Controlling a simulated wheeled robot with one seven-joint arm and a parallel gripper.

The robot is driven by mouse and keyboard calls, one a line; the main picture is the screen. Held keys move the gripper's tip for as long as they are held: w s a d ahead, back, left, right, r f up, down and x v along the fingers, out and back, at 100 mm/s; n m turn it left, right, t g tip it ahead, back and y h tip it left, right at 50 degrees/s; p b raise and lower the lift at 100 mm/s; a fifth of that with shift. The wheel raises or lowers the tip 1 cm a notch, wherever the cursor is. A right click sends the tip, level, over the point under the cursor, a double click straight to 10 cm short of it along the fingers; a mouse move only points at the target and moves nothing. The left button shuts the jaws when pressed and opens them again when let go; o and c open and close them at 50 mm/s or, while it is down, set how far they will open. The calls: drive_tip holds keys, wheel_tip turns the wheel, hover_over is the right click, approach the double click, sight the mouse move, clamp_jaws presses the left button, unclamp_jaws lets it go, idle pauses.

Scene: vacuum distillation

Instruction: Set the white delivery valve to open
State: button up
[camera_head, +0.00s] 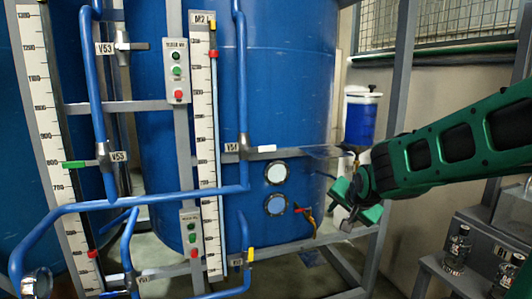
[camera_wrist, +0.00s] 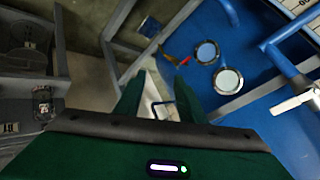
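A pale-handled valve tagged V54 (camera_head: 246,148) sits on a blue pipe left of my gripper; a white valve handle also shows at the right of the wrist view (camera_wrist: 294,104). My gripper (camera_head: 345,206) is in front of the frame at the right of the blue tank, apart from these valves. In the wrist view its green fingers (camera_wrist: 160,95) stand apart, with a pale surface and a thin blue hooked part visible between them.
A red-handled drain valve (camera_head: 308,219) is on the blue tank (camera_head: 285,80), left of my gripper, below two round sight glasses (camera_head: 276,188). Grey frame posts (camera_head: 391,110) stand close to my arm. A blue container (camera_head: 361,119) is behind.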

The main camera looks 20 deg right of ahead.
drive_tip(key=w+a+r+m+t+y, duration=0.1)
drive_tip(key=w+a+r+m+t, duration=0.35)
drive_tip(key=w, duration=0.75)
drive_tip(key=m+t+y, duration=0.2)
drive_tip(key=t, duration=0.3)
approach(268, 149)
drive_tip(key=shift+n, duration=0.25)
drive_tip(key=w, duration=1)
drive_tip(key=shift+w+a, duration=0.1)
drive_tip(key=shift+w, duration=0.25)
drive_tip(key=shift+r, duration=0.1)
clamp_jaws()
